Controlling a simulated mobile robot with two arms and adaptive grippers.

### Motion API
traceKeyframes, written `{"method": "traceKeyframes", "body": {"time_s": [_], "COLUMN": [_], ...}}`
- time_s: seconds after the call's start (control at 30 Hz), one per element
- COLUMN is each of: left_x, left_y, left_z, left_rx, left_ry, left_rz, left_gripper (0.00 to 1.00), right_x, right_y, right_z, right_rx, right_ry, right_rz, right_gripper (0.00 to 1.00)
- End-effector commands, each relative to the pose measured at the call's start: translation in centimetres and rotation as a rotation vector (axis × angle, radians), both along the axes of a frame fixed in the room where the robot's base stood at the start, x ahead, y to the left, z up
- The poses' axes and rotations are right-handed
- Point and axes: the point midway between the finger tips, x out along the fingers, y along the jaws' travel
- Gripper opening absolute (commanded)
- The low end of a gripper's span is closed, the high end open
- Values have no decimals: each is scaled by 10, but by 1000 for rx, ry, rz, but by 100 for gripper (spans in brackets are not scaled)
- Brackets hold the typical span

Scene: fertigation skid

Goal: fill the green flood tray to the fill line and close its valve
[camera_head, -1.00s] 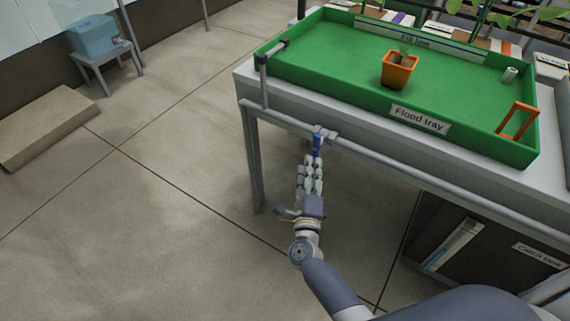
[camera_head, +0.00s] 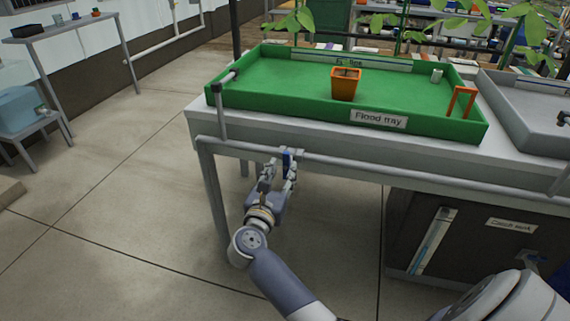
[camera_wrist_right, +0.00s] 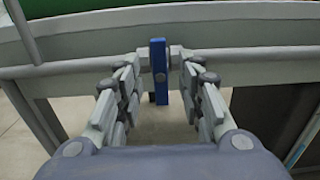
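The green flood tray (camera_head: 290,95) stands on a grey bench, with a "Flood tray" label on its front wall. The fill line strip (camera_head: 390,65) runs along the inside of its back wall. I cannot make out any water in it. The blue valve handle (camera_head: 287,160) hangs upright on the pipe below the bench front; it also shows in the right wrist view (camera_wrist_right: 158,75). My right gripper (camera_head: 281,172) is open below the pipe. Its fingers (camera_wrist_right: 159,78) stand on both sides of the handle, with gaps visible. My left gripper is out of view.
A grey tray (camera_head: 530,110) lies to the right. A dark catch tank (camera_head: 470,250) stands under the bench.

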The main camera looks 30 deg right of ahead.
Motion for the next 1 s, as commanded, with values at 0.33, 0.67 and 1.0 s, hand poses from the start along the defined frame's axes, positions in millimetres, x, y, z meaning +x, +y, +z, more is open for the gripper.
{"method": "traceKeyframes", "body": {"time_s": [0.33,0.67,1.0], "left_x": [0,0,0], "left_y": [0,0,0], "left_z": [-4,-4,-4], "left_rx": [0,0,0], "left_ry": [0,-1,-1], "left_rz": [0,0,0], "left_gripper": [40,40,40], "right_x": [30,32,32], "right_y": [-35,-38,-37], "right_z": [-1,0,-1], "right_rx": [-1,-1,-1], "right_ry": [2,2,2], "right_rz": [0,1,1], "right_gripper": [35,35,0]}}
